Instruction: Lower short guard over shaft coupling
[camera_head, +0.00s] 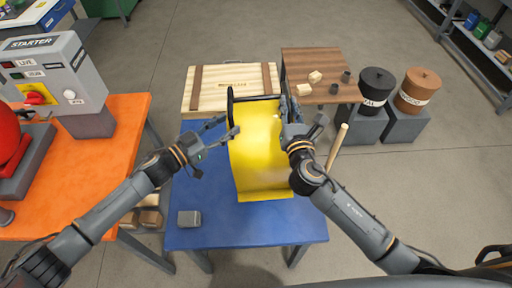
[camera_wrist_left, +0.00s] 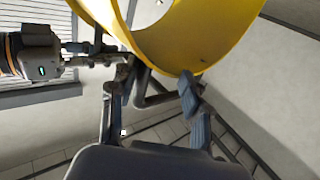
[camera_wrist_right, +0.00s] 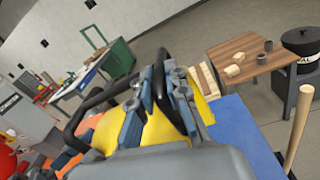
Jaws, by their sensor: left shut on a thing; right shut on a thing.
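The short guard is a curved yellow sheet (camera_head: 259,150) with black tube handles, in front of me above the blue table (camera_head: 205,225). My left gripper (camera_head: 225,132) is at its left side, shut on a black handle (camera_wrist_left: 155,98) there. My right gripper (camera_head: 289,112) is at its right side, shut on the other black handle (camera_wrist_right: 158,88). The guard's yellow shell also shows in the left wrist view (camera_wrist_left: 190,40) and in the right wrist view (camera_wrist_right: 110,128). Whether its lower edge touches the table I cannot tell. I cannot make out the shaft coupling in any view.
An orange bench (camera_head: 75,185) at left carries a grey starter box (camera_head: 60,70) and a red machine part (camera_head: 8,140) at the picture's edge. A wooden crate (camera_head: 210,88), a brown table (camera_head: 325,65) and two lidded pots (camera_head: 376,85) stand behind. A small grey block (camera_head: 189,218) lies on the blue table.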

